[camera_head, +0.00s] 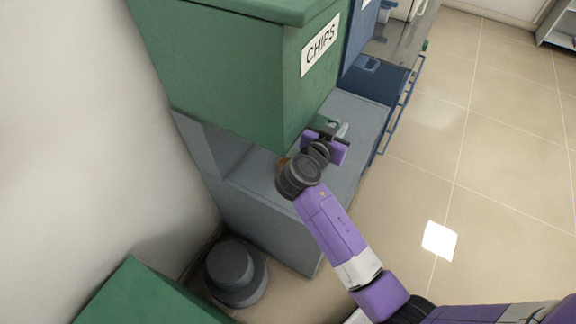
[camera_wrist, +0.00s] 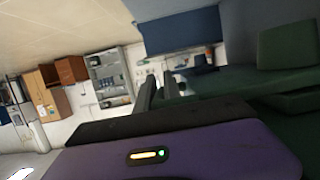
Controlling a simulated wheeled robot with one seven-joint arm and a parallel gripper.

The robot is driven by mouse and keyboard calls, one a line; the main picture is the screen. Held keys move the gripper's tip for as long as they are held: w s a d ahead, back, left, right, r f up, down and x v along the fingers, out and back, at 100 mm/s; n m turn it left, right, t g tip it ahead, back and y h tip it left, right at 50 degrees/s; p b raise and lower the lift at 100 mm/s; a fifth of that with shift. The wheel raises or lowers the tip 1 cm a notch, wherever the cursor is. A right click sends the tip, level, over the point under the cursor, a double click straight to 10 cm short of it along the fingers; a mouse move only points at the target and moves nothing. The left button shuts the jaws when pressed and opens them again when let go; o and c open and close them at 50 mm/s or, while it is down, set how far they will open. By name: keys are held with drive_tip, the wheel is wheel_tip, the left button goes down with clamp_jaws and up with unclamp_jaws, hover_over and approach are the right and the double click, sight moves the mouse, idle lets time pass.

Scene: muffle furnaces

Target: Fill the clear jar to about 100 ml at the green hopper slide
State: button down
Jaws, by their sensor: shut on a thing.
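The green hopper (camera_head: 235,75), labelled CHIPS, stands over a grey stand (camera_head: 265,205). My gripper (camera_head: 328,134) is at the hopper's lower right edge, above the stand's top. It is shut on a small green part (camera_head: 332,123), which looks like the slide's handle; the grip itself is mostly hidden. A small pale, clear-looking thing (camera_head: 343,130) shows just beyond the gripper, possibly the clear jar; its fill level cannot be read. In the wrist view my fingers (camera_wrist: 157,92) are close together, with a green surface (camera_wrist: 235,80) to their right.
A blue unit (camera_head: 375,75) with a rail stands directly behind the hopper. A dark round object (camera_head: 235,272) sits on the floor beside the grey stand, and a green box top (camera_head: 150,295) is in front. The tiled floor on the right (camera_head: 490,160) is clear.

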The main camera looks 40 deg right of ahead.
drive_tip(key=c, duration=1.4)
unclamp_jaws()
drive_tip(key=shift+w+a, duration=0.15)
drive_tip(key=shift+w, duration=0.05)
drive_tip(key=b+v, duration=0.1)
drive_tip(key=v, duration=0.7)
